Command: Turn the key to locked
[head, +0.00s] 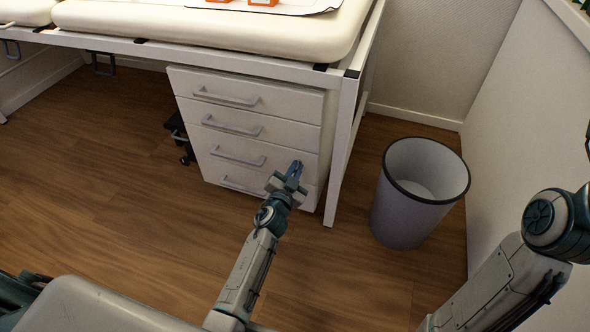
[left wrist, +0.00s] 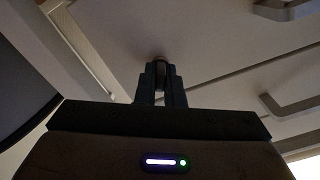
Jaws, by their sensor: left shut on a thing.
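My left gripper (head: 296,170) reaches the front of a white drawer cabinet (head: 275,101), near the right side of its drawers. In the left wrist view my left gripper (left wrist: 161,78) is shut on a small dark rounded piece, the key (left wrist: 160,62), right at the drawer front. The fingers cover most of the key and hide the lock around it. The lock's turn position cannot be read. My right arm shows at the right edge of the head view; its gripper is out of the picture.
The cabinet has several drawers with grey bar handles (head: 226,98), all closed. It stands under a padded cream table (head: 230,28) with a white leg (head: 345,150) beside it. A grey bin (head: 405,212) stands to the right. Wooden floor (head: 110,190) lies clear at left.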

